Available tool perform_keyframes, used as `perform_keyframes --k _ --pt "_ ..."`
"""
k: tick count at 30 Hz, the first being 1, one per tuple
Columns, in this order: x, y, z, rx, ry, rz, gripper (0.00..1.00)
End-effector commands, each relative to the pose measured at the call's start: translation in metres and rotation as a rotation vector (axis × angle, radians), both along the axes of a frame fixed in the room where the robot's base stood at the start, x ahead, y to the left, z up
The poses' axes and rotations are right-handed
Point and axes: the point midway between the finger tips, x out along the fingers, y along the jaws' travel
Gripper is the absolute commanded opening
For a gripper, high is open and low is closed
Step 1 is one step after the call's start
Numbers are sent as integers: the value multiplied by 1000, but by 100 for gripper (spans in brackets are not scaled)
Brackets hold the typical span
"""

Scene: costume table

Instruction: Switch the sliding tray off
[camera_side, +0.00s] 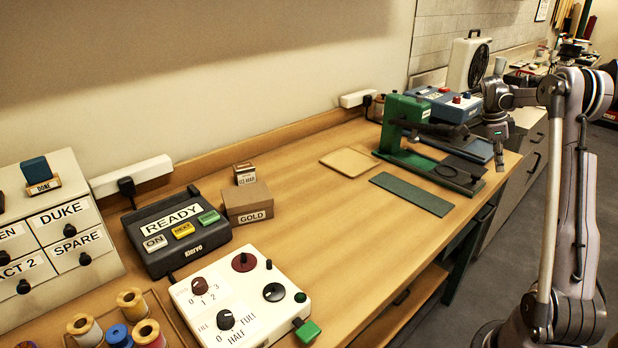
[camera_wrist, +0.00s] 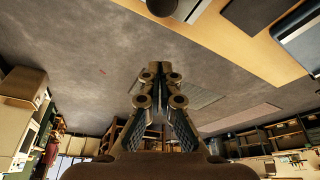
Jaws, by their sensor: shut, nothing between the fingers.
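I cannot tell for certain which thing is the sliding tray. A blue control box (camera_side: 445,104) with red and blue buttons stands at the far end of the table, behind a green press (camera_side: 402,117). A flat blue-grey plate (camera_side: 478,148) lies near the table's right edge beside the press, partly hidden by the press. My gripper (camera_side: 499,156) points down by that edge, apart from the box's buttons as far as I can see. In the wrist view my gripper (camera_wrist: 157,70) has its fingers together and empty, over the grey floor.
The wooden table (camera_side: 330,215) is clear in its middle. A console labelled READY (camera_side: 178,233), a white knob panel (camera_side: 240,298) and a GOLD box (camera_side: 248,203) stand at the left. A dark green mat (camera_side: 411,194) lies before the press. A white fan (camera_side: 468,65) stands behind.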

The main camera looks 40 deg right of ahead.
Motion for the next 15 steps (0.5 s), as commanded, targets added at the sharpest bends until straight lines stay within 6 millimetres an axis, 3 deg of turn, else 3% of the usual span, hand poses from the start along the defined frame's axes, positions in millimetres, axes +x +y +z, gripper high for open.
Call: perform_keyframes --k 4,9,15 --pt "-9 -4 -26 0 0 -1 0" --pt "16 8 -27 -1 0 4 0" --pt "27 13 -29 0 -1 2 0"
